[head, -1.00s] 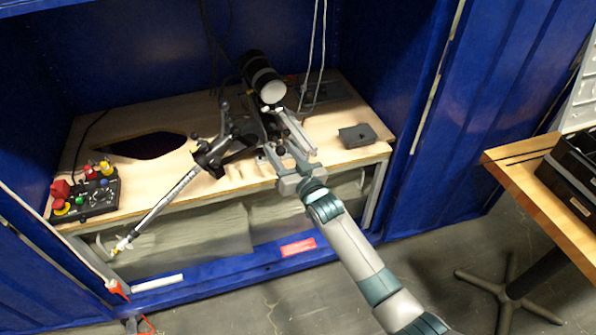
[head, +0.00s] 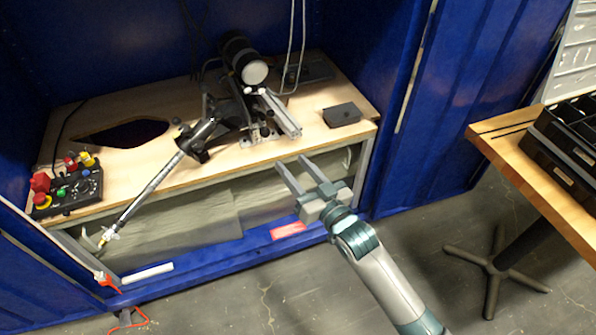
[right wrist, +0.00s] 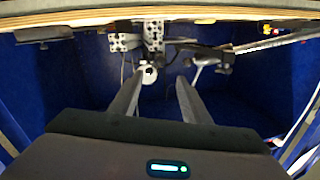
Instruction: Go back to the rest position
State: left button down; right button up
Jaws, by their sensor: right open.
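My right gripper (head: 293,174) is open and empty, in front of the front edge of the wooden bench (head: 250,158) inside the blue enclosure. In the right wrist view its two fingers (right wrist: 158,98) stand apart with nothing between them. The black cylindrical thruster (head: 243,60) sits on its metal mount on the bench, behind and above the gripper, clear of it. The mount's aluminium rail (head: 278,112) points toward the front right. My left gripper is not in view.
A control box with coloured buttons (head: 68,190) sits at the bench's left end. A silver rod (head: 145,192) slants down over the front edge. A wooden table (head: 520,160) with black trays (head: 565,155) stands far right.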

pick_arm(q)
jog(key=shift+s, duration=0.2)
pick_arm(e)
jog(key=shift+s+d, duration=0.3)
jog(key=shift+s, duration=0.2)
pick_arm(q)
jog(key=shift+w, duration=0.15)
pick_arm(e)
jog(key=s+d+f+g+h, duration=0.2)
jog(key=s+d+f, duration=0.1)
jog(key=f, duration=0.7)
jog(key=s+d+f+m+g+h, duration=0.1)
jog(key=s+d+f, duration=0.25)
jog(key=f, duration=0.65)
jog(key=s+d+f+g+h, duration=0.2)
jog(key=s+d+f, duration=0.1)
jog(key=f, duration=0.8)
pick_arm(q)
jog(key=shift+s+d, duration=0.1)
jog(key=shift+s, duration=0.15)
pick_arm(e)
jog(key=s+d+f+g+h, duration=0.1)
jog(key=s+d+f+g, duration=0.1)
jog(key=s+f, duration=0.7)
jog(key=s+d+f+g+h, duration=0.1)
jog(key=s+d+f+g, duration=0.2)
jog(key=s+f, duration=0.7)
jog(key=shift+s+d+h, duration=0.3)
jog(key=shift+s+d, duration=0.3)
jog(key=shift+s, duration=1.55)
